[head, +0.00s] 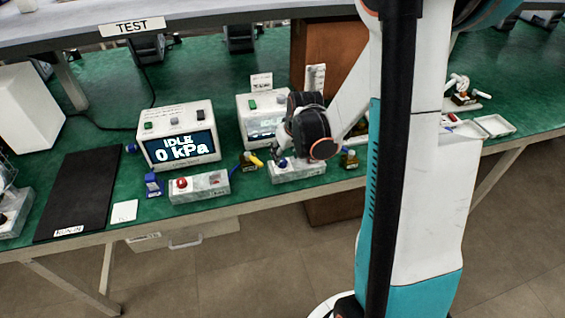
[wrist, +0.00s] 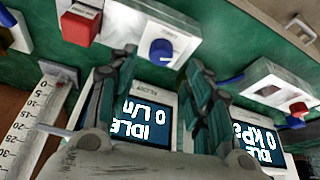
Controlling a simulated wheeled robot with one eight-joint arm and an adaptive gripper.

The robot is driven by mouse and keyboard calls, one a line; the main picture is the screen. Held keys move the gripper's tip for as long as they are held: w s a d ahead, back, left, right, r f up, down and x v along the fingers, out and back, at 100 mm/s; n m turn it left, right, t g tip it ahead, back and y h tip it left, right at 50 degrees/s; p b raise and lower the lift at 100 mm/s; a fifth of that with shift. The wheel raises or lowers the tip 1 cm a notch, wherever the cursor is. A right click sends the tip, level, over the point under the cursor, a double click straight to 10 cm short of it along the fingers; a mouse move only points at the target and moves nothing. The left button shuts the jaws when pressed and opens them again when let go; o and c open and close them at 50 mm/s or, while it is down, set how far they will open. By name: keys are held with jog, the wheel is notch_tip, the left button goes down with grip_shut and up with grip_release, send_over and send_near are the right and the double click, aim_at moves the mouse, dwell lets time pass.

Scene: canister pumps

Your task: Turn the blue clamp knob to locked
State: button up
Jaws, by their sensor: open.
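The blue clamp knob (wrist: 161,50) sits on the face of a white box (wrist: 182,40) in the wrist view, between and beyond my fingertips. In the head view the knob (head: 282,163) is a small blue spot on the white box below my wrist. My gripper (wrist: 162,60) is open, with one finger to each side of the knob in the picture. I cannot tell how far the knob is from the fingertips, and no contact shows. The knob's marks are too small to read. In the head view my dark wrist hides most of the gripper.
A red block (wrist: 80,22) is beside the knob. Another white box with a red button (head: 182,183) stands to the left. A display reads IDLE, 0 kPa (head: 181,148); a flow display (wrist: 145,122) lies behind my fingers. A scale (wrist: 20,130) stands nearby. A black mat (head: 78,190) lies left.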

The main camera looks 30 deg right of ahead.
aim_at(283, 161)
jog(key=b+x, duration=0.1)
jog(key=x, duration=0.4)
jog(key=c, duration=1.1)
